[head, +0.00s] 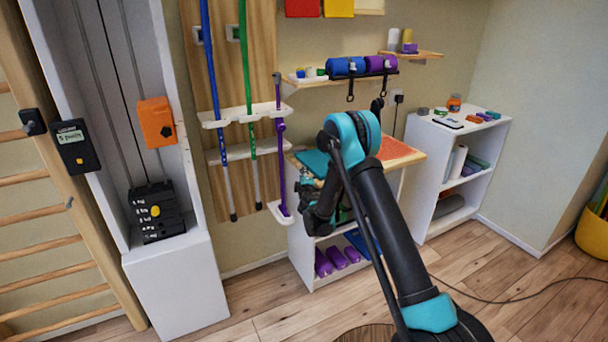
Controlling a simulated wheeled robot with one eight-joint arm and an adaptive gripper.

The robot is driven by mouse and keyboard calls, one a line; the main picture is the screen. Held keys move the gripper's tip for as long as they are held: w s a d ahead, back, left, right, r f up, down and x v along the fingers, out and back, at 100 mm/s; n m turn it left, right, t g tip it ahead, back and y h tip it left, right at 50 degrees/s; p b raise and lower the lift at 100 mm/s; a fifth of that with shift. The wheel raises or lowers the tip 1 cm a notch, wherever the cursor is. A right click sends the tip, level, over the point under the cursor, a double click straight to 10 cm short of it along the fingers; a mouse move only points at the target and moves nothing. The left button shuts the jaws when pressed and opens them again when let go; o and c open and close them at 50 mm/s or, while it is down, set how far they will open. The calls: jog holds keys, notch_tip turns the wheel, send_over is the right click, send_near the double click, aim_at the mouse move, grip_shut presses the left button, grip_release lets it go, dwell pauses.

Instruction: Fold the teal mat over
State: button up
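A teal mat (313,161) lies on the wooden top of a low white shelf unit against the back wall. Only its left part shows; my arm hides the rest, so I cannot tell if it is flat or partly folded. My gripper (317,222) is a dark shape hanging below my arm's teal elbow, in front of the unit and lower in the picture than the mat. Its fingers are too small and dark to tell whether they are open or shut, or whether they touch anything.
An orange-red mat (399,149) lies on the same top, right of my arm. A rack with blue, green and purple poles (281,165) stands left. A white shelf (490,140) stands right. A cable (500,300) crosses the floor.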

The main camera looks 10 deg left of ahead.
grip_shut()
jog(key=shift+r, duration=0.15)
dwell(0.4)
